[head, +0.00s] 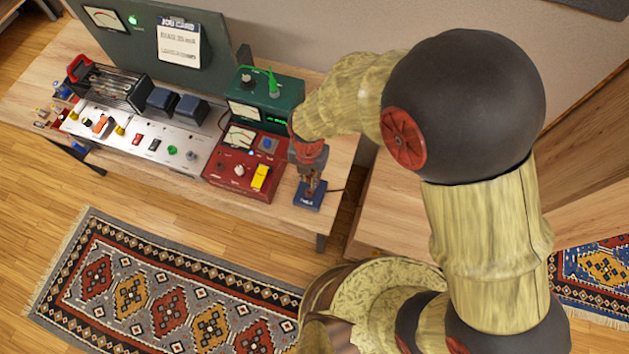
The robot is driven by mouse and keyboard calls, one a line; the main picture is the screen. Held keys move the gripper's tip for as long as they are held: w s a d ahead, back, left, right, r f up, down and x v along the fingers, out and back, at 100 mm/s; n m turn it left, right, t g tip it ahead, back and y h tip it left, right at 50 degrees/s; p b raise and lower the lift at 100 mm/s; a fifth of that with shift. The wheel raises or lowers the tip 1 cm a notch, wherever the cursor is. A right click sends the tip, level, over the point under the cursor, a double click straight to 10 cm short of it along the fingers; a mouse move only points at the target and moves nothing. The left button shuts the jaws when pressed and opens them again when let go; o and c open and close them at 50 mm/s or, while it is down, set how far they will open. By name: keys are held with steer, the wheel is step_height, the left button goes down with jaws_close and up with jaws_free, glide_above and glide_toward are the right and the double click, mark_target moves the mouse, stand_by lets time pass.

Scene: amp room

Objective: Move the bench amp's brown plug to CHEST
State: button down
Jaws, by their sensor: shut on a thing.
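The bench amp (150,135) is a silver chassis on the bench at the left, with tubes and dark blue transformers on top. An orange piece (101,123) and several coloured knobs and switches show on its face. My gripper (310,186) points down at the bench's right end, just above a small blue base (308,197) with white lettering too small to read. It is shut on a small brownish thing, partly hidden between the fingers; I cannot tell for sure that it is the brown plug, or whether it touches the base. No label reading CHEST is legible.
A red box (222,177) with a meter and yellow switch stands left of my gripper. A green box (285,98) with a green lead stands behind. A job card (179,42) hangs on the backboard. A patterned rug (165,290) lies on the floor in front.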

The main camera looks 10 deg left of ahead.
steer(key=shift+a+f, duration=0.15)
steer(key=shift+f+b, duration=1.8)
steer(key=shift+f, duration=0.55)
steer(key=shift+f+b, duration=0.85)
steer(key=shift+f, duration=0.85)
stand_by(1.0)
steer(key=c, duration=1.7)
jaws_free()
steer(key=shift+o, duration=0.2)
step_height(320, 180, up, 12)
